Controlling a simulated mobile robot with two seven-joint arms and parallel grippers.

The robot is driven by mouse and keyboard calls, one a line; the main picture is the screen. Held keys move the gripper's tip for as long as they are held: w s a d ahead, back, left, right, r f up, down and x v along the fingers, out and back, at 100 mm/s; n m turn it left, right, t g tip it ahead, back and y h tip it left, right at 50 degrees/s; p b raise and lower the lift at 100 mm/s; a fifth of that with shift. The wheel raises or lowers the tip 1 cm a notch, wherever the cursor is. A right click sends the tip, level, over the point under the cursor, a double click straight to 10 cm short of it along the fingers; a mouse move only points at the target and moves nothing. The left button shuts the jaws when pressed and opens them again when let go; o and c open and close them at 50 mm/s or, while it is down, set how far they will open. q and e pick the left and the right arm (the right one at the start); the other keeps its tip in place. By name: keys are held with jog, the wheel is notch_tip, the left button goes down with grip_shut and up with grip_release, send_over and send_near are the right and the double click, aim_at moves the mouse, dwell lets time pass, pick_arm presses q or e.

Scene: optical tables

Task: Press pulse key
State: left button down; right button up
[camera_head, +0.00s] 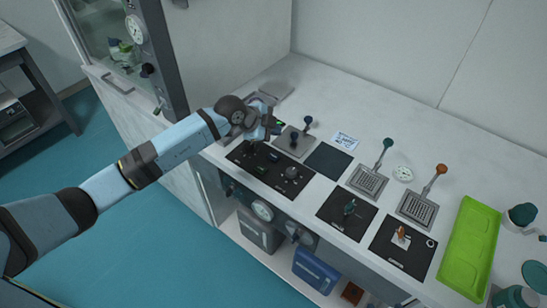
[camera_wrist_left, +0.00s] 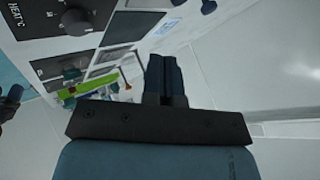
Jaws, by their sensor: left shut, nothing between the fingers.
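My left gripper (camera_head: 268,127) is above the back left part of the white bench, near the far edge of a black control panel (camera_head: 240,157). In the left wrist view its two fingers (camera_wrist_left: 163,78) are together with nothing between them. The panel carries a round dark knob (camera_head: 292,173) and smaller controls that are too small to read. The wrist view shows a knob (camera_wrist_left: 76,21) beside the lettering "HEAT °C". I cannot tell which control is the pulse key. My wrist hides part of the bench behind the panel. My right gripper is not in view.
A dark square plate (camera_head: 328,160), a green lever (camera_head: 387,144), an orange lever (camera_head: 441,170) and a green tray (camera_head: 468,248) lie farther right. The back strip of the bench is mostly clear.

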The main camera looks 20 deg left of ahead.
pick_arm(q)
jog(key=b, duration=0.4)
send_over(274, 157)
notch_tip(274, 157, down, 6)
jog(key=shift+r, duration=0.25)
jog(key=shift+f+b, duration=0.35)
jog(key=shift+f, duration=0.7)
dwell(0.5)
jog(key=shift+f, duration=0.3)
jog(key=shift+f, duration=0.55)
dwell(0.8)
jog(key=shift+r+p, duration=0.15)
jog(key=shift+p, duration=0.2)
jog(key=shift+r+p, duration=0.75)
jog(key=shift+p, duration=0.2)
